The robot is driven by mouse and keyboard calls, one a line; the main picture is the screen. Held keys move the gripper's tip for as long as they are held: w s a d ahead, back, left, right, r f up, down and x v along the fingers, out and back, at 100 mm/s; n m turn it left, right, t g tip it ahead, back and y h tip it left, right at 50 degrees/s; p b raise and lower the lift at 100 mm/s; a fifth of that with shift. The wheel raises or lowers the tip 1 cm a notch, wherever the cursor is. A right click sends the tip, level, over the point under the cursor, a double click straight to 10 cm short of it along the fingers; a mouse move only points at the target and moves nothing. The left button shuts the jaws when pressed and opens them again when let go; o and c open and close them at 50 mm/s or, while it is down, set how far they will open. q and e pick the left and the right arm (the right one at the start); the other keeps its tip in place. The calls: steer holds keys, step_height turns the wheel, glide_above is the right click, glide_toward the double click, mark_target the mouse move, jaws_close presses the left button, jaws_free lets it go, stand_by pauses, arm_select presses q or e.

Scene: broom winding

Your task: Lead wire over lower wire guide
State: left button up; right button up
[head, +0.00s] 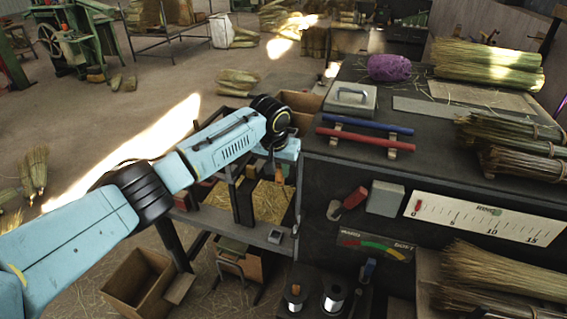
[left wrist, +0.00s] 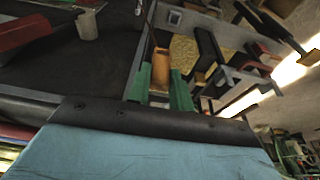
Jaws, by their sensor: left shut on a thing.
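My left gripper (left wrist: 163,82) shows in the left wrist view with its green fingers closed on a small tan-orange piece (left wrist: 160,66). In the head view my left gripper (head: 283,152) is beside the left edge of the dark bench, above the lower frame, and its fingers are largely hidden. I cannot make out the wire itself for certain. Two spools, one (head: 295,292) and the other (head: 334,298), stand low at the bench front. I cannot tell which part is the lower wire guide. My right gripper is not in view.
The dark bench (head: 318,165) carries red and blue bars (head: 366,125), a purple bundle (head: 389,67) and straw bundles (head: 487,62). A lower frame with a straw-filled tray (head: 250,207) and dark uprights stands left of the bench. A cardboard box (head: 138,284) is on the floor.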

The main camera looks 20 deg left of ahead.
arm_select(q)
step_height(320, 180, down, 19)
steer(key=b, duration=0.9)
steer(key=shift+r, duration=0.15)
steer(key=shift+r, duration=0.1)
